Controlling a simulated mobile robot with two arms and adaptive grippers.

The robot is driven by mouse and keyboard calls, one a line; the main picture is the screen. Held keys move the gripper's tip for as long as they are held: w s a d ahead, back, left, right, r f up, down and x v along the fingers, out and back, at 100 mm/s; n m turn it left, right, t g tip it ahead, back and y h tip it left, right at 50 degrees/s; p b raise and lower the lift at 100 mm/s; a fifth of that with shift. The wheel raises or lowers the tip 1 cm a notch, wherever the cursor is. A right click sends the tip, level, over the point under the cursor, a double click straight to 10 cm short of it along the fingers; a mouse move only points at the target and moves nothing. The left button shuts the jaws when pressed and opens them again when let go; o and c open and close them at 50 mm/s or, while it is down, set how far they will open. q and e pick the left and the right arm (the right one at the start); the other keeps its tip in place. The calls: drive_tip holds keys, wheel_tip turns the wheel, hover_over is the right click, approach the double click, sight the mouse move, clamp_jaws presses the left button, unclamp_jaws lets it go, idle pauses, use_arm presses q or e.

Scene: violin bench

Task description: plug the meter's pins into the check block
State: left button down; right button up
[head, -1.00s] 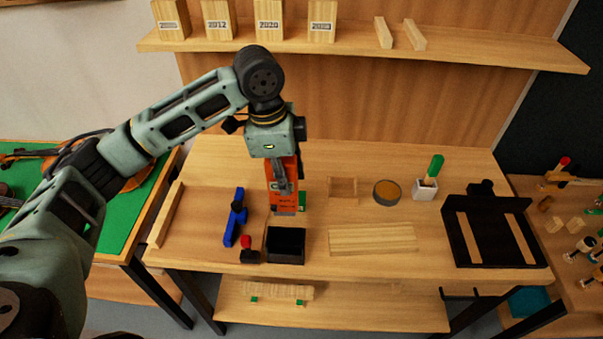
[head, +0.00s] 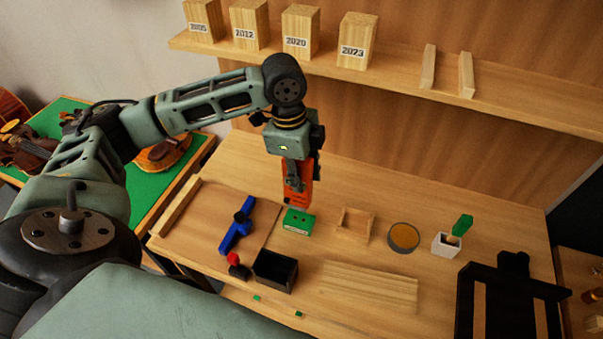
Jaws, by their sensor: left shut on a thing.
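My left gripper (head: 293,178) points down and is shut on the orange meter (head: 303,190), held upright over the bench. The green check block (head: 297,224) lies on the bench just below the meter, with small dark holes in its top. The meter's lower end shows at the block's back edge in the picture. I cannot make out the pins, nor tell whether they touch the block. My right gripper is not in view.
A black open box (head: 275,271), a red-topped piece (head: 236,266) and a blue tool (head: 238,225) lie near the block. A small wooden tray (head: 355,224), a round tin (head: 403,237) and a white holder (head: 447,243) stand to the right. A shelf (head: 400,83) with wooden blocks runs behind.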

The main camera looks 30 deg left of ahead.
use_arm(q)
drive_tip(key=shift+w+d+r+p, duration=0.1)
drive_tip(key=shift+w+d+p, duration=0.05)
drive_tip(key=shift+p, duration=0.5)
drive_tip(key=shift+f, duration=0.6)
drive_tip(key=shift+f+b, duration=0.35)
drive_tip(key=shift+f, duration=1.15)
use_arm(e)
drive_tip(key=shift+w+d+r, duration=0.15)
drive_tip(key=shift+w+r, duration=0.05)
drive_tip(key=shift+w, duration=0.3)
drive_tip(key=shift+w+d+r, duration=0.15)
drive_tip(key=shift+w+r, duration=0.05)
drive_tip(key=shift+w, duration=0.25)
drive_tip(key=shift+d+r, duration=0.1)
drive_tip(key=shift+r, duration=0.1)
use_arm(q)
drive_tip(key=shift+p, duration=0.45)
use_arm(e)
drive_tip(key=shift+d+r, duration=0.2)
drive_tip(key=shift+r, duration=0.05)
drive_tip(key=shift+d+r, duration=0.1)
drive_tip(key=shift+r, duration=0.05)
